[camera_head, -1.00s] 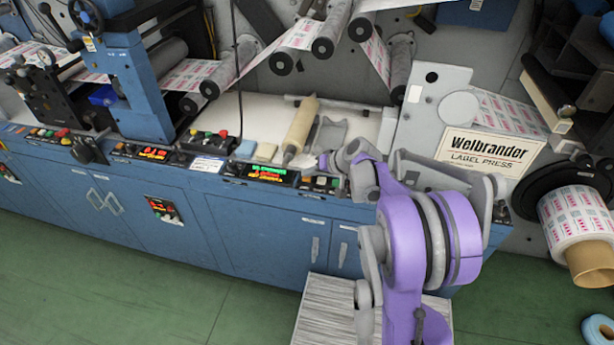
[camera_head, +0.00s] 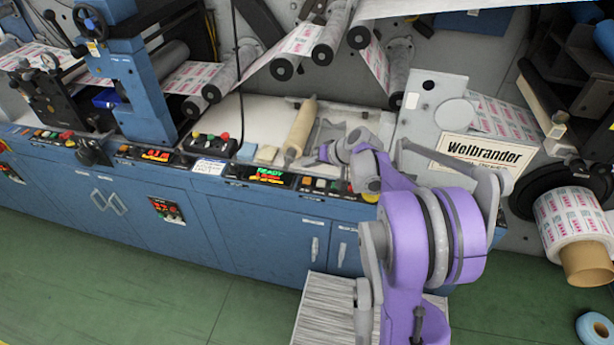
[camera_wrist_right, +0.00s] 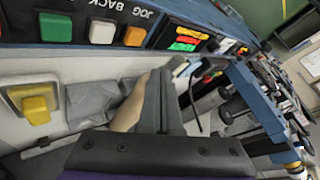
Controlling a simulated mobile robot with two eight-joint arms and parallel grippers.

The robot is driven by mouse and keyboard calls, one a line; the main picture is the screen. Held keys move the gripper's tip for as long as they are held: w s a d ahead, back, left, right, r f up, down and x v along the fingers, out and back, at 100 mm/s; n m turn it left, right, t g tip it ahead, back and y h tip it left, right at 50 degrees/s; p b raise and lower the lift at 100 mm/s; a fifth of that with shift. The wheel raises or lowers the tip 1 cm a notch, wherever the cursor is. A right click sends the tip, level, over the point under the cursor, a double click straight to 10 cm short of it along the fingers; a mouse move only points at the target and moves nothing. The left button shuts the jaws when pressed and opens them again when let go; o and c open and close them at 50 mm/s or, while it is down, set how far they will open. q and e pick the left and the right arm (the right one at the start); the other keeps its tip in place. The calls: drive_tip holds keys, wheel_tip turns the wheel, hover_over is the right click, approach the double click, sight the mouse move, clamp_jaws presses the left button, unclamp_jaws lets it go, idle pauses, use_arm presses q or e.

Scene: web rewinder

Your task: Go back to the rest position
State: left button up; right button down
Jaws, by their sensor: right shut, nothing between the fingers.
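My right gripper (camera_head: 326,152) is at the end of my purple and grey arm, which rises from the bottom of the head view. It is over the pale worktop of the blue machine, close to the tan roller (camera_head: 301,127). In the right wrist view the dark fingers of the right gripper (camera_wrist_right: 163,98) are together with nothing between them. The tan roller (camera_wrist_right: 131,108) shows partly behind them there. My left gripper is not in view.
A control strip with a lit display (camera_head: 269,174) runs along the worktop's front edge. Web rollers hang above. A label roll (camera_head: 572,215) is at right. Green floor (camera_head: 150,290) lies in front.

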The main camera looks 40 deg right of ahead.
drive_tip(key=shift+r, duration=0.7)
drive_tip(key=shift+f, duration=0.1)
drive_tip(key=s+a+r+n+g, duration=0.15)
drive_tip(key=s+a, duration=0.35)
drive_tip(key=a, duration=0.6)
drive_tip(key=s+a+f+n+g+h, duration=0.1)
drive_tip(key=s+a+f+n, duration=0.1)
drive_tip(key=s+a, duration=0.5)
drive_tip(key=s+a+f+n+g+h, duration=0.1)
drive_tip(key=s+a+f+n, duration=0.1)
drive_tip(key=s+a, duration=0.5)
drive_tip(key=s, duration=0.6)
drive_tip(key=shift+s+a+n, duration=0.25)
drive_tip(key=shift+n, duration=0.1)
